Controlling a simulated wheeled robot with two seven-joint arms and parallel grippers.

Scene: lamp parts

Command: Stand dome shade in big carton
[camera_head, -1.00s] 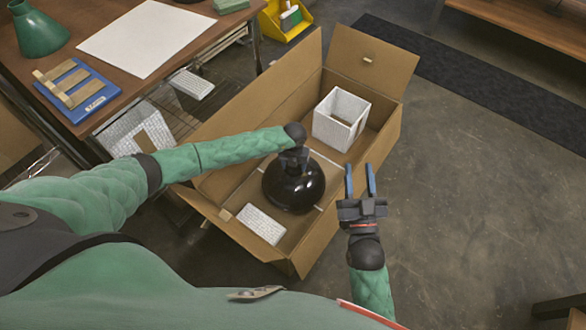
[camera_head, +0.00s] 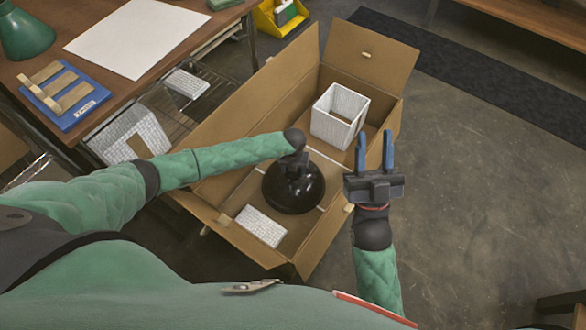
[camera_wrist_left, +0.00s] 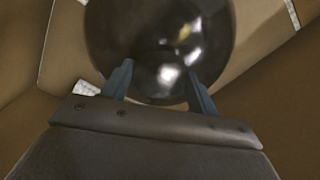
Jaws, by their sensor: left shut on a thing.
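The dome shade (camera_head: 292,191) is glossy black and round, and sits inside the big carton (camera_head: 330,228) in its middle part. My left gripper (camera_head: 295,168) is over the top of the shade and shut on it. The left wrist view shows the shade (camera_wrist_left: 160,45) close up between the two fingers (camera_wrist_left: 160,85). Whether the shade's rim touches the carton floor cannot be told. The carton is long, brown and open, with its flaps raised. My right gripper (camera_head: 375,155) is open and empty, beside the carton's right wall.
A white open box (camera_head: 338,115) stands in the carton's far end, and a white textured block (camera_head: 261,226) lies in its near end. A table (camera_head: 110,85) with a blue tray (camera_head: 68,98), white sheet and green shade (camera_head: 25,35) is at the left.

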